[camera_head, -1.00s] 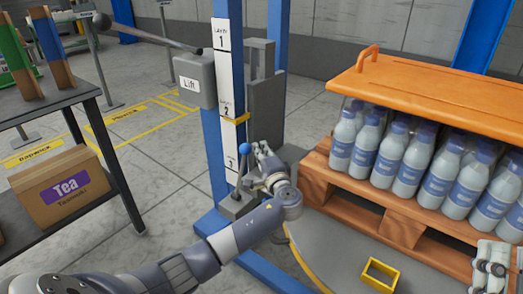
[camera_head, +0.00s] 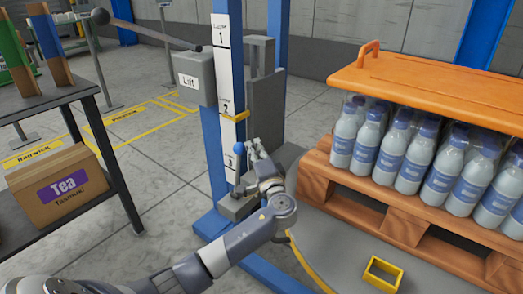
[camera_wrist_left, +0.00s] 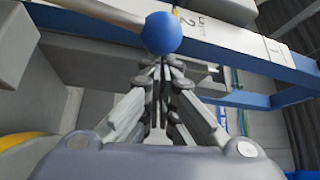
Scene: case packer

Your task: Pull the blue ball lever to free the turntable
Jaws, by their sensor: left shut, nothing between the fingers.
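My left gripper (camera_head: 252,148) is just right of the ball in the head view. In the left wrist view its fingers (camera_wrist_left: 160,72) are closed together and empty, with the blue ball (camera_wrist_left: 161,33) just beyond their tips. I cannot tell whether they touch it. The grey turntable (camera_head: 335,252) with a yellow edge lies under the pallet at the right. My right gripper is out of view.
A wooden pallet (camera_head: 405,228) with several bottles and an orange cover (camera_head: 430,92) stands right of my left arm. A grey lift box (camera_head: 194,78) is on the column (camera_head: 213,150). A shelf with a Tea box (camera_head: 62,187) stands left. A yellow frame (camera_head: 382,273) lies on the turntable.

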